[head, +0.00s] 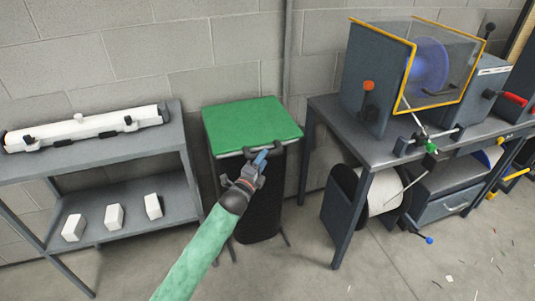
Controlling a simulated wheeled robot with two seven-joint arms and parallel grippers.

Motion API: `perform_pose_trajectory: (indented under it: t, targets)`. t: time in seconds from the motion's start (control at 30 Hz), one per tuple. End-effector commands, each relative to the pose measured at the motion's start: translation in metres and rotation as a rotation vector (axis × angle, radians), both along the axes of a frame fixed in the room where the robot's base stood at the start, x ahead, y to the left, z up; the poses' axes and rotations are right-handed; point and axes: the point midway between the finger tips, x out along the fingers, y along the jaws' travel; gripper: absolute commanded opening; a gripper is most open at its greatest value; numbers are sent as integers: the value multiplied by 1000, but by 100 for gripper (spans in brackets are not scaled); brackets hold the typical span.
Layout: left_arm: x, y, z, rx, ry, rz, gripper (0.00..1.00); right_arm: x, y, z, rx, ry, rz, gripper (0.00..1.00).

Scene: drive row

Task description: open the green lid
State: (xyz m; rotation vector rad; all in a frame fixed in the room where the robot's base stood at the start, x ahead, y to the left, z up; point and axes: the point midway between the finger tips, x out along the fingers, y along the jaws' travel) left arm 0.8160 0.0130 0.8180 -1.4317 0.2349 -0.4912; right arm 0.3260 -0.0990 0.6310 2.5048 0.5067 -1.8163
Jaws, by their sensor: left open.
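The green lid (250,125) lies flat on top of a dark bin (262,205) that stands against the wall. A thin dark bar runs along the lid's front edge. My left gripper (260,160) is at the front edge of the lid, just below its middle. It is open, with its fingertips near the bar; I cannot tell whether they touch it. My left arm, with a pale green sleeve, comes in from the bottom and hides part of the bin's front. My right gripper is not in view.
A grey shelf (90,155) on the left bears a long white fixture (85,127) and several white blocks. A grey workbench (330,110) with a guarded machine (400,70) stands on the right. The floor right of the bin is clear, with scraps farther right.

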Motion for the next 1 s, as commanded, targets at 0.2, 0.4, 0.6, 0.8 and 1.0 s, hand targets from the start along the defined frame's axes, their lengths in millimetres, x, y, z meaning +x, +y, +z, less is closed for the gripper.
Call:
perform_pose_trajectory:
  t: [0.2,0.4,0.6,0.8,1.0]
  targets:
    - [23,-12,5,-1,0,1,44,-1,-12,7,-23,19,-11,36]
    - [30,-16,4,-2,2,0,44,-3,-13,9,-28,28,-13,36]
    - [31,-16,4,-2,2,0,44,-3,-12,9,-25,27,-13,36]
    - [31,-16,4,-2,2,0,11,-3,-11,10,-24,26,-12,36]
    - [30,-16,4,-1,3,0,0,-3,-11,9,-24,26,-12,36]
